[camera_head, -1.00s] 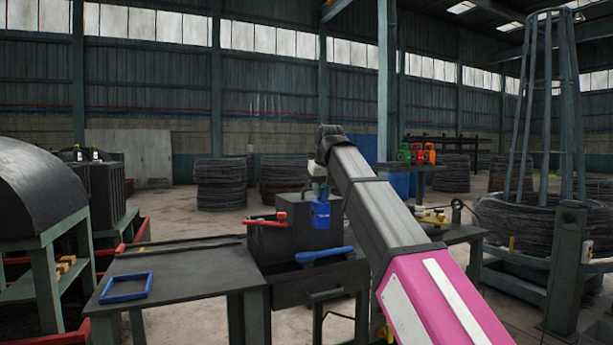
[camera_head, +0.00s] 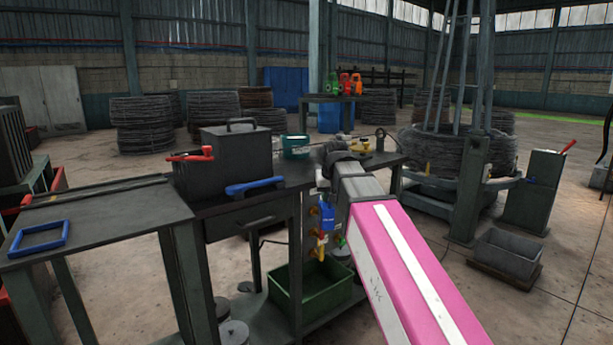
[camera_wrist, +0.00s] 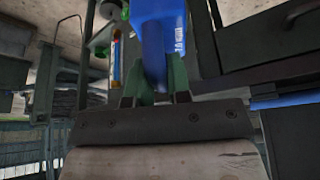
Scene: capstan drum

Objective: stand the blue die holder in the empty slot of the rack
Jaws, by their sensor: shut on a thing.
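The blue die holder (camera_head: 327,217) hangs from my gripper (camera_head: 323,195), which is shut on it, in front of the dark workbench's right end. In the wrist view the blue holder (camera_wrist: 162,35) stands between the two green fingertips (camera_wrist: 153,88). The rack's slots are too small to make out, so I cannot tell which is empty.
A dark box (camera_head: 236,150) and a blue-handled tool (camera_head: 255,186) are on the workbench. A green bin (camera_head: 318,290) sits below. A blue frame (camera_head: 38,238) lies on the left table. Wire coils and a wire stand (camera_head: 430,160) occupy the right; floor beyond is open.

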